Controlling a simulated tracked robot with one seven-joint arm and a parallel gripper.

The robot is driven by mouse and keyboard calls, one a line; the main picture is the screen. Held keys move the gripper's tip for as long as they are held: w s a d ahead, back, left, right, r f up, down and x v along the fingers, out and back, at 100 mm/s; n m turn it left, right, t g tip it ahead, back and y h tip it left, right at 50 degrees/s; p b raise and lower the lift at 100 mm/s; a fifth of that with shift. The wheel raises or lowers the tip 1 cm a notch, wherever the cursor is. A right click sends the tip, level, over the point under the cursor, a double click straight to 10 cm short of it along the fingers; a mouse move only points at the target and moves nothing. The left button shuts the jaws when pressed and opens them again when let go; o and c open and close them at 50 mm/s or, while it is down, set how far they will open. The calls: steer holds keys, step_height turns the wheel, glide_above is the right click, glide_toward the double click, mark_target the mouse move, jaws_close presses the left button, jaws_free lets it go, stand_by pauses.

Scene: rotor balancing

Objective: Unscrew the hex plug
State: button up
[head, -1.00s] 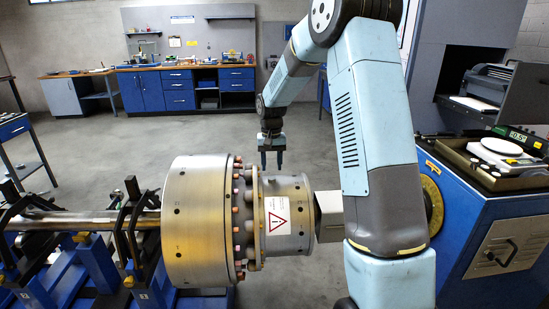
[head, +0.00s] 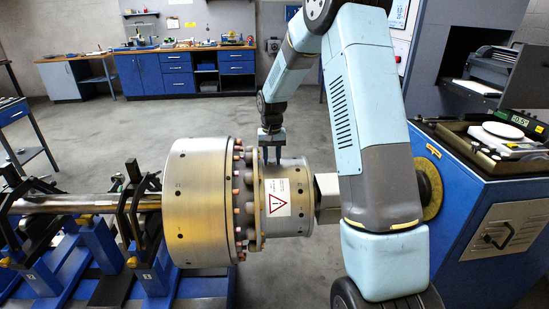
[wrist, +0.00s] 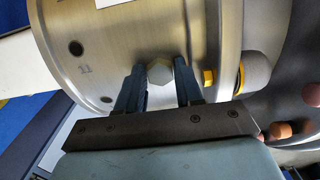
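The hex plug (wrist: 159,73) is a grey hexagonal head on the curved metal drum (wrist: 110,50) in the wrist view. My gripper (wrist: 160,77) has one finger on each side of it. The fingers are apart, with the plug between their tips. Narrow gaps seem to show beside the plug, so I cannot see a firm grip. In the head view my gripper (head: 272,162) points down at the top of the smaller drum section (head: 293,180). The plug cannot be made out there.
The large rotor drum (head: 200,205) with a ring of copper-coloured bolts adjoins the smaller section at left. A yellow bolt (wrist: 209,77) sits right of my fingers. A blue cabinet (head: 490,210) stands at right. Blue workbenches (head: 190,85) are far back.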

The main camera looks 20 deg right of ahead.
steer(key=c, duration=0.6)
jaws_close()
steer(key=n, duration=0.4)
steer(key=shift+w+n, duration=0.1)
steer(key=shift+n, duration=0.2)
steer(key=n, duration=0.5)
steer(key=shift+r, duration=0.15)
steer(key=n, duration=0.7)
steer(key=shift+w, duration=0.15)
steer(key=shift+r+n, duration=0.1)
steer(key=shift+n, duration=0.8)
